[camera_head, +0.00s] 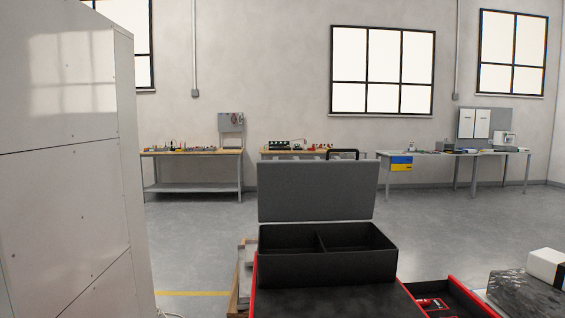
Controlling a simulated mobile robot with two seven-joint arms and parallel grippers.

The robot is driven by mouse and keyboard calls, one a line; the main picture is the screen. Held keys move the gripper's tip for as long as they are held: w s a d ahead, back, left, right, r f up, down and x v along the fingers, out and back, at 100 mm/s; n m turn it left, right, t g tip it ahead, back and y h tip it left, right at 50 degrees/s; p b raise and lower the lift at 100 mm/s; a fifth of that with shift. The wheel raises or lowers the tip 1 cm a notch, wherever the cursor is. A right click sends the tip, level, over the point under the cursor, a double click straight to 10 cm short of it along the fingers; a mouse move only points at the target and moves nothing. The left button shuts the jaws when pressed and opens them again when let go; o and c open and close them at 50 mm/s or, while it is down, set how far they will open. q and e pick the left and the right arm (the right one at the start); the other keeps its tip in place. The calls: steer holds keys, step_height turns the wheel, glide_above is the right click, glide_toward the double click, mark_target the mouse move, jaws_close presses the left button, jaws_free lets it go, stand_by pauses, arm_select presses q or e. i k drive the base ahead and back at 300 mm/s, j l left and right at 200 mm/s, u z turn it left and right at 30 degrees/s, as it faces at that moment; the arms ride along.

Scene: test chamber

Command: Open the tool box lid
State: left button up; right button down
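The tool box (326,268) is black and stands on the dark top of a red-edged cabinet, low in the middle of the view. Its grey lid (315,192) stands upright at the back edge, so the box is open. A dark handle (343,151) shows just above the lid's top edge. A divider splits the inside into two compartments, and no contents show in them. Neither of my grippers is in view.
The cabinet top (335,302) has red edges. An open red drawer (452,300) juts out at its right. A dark block and a white block (546,266) lie at the lower right. A tall white cabinet (65,160) fills the left. Workbenches (192,152) line the far wall, with open floor before them.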

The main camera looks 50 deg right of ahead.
mark_target(337, 189)
steer(key=i+j+z, duration=0.2)
steer(key=i, duration=0.35)
steer(key=i+j+z, duration=0.15)
steer(key=i, duration=0.35)
steer(key=i+j+z, duration=0.2)
steer(key=i+j, duration=0.25)
steer(key=i+z, duration=0.25)
steer(key=z, duration=0.2)
steer(key=i+z, duration=0.25)
steer(key=z, duration=0.15)
steer(key=i+z, duration=0.2)
steer(key=z, duration=0.25)
steer(key=i+j+z, duration=0.2)
steer(key=z, duration=0.25)
